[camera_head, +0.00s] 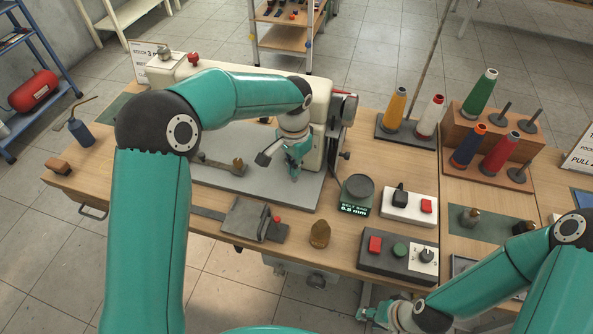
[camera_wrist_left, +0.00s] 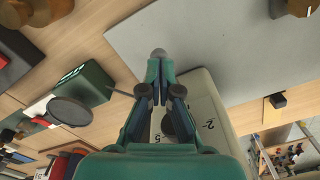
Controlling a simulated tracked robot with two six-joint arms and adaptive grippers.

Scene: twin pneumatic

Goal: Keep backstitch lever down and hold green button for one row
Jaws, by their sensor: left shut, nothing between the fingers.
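The white sewing machine (camera_head: 322,112) stands on the table. My left gripper (camera_head: 294,170) is in front of it, shut and empty. In the left wrist view its closed fingers (camera_wrist_left: 161,78) point at a small grey rounded tip (camera_wrist_left: 158,53), perhaps the backstitch lever's end; I cannot tell whether they touch. The numbered dial face (camera_wrist_left: 200,118) is partly hidden behind the fingers. The green button (camera_head: 400,249) sits on the dark control box (camera_head: 367,263), between a red button and a knob. My right gripper (camera_head: 379,313) is low, in front of the table edge, apart from the button; its opening is unclear.
A green scale (camera_head: 356,207) and a white switch box (camera_head: 409,209) stand behind the control box. A brass weight (camera_head: 319,235) stands near the front edge. Thread cones (camera_head: 395,109) fill the back right. The grey plate (camera_head: 305,197) has bare room.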

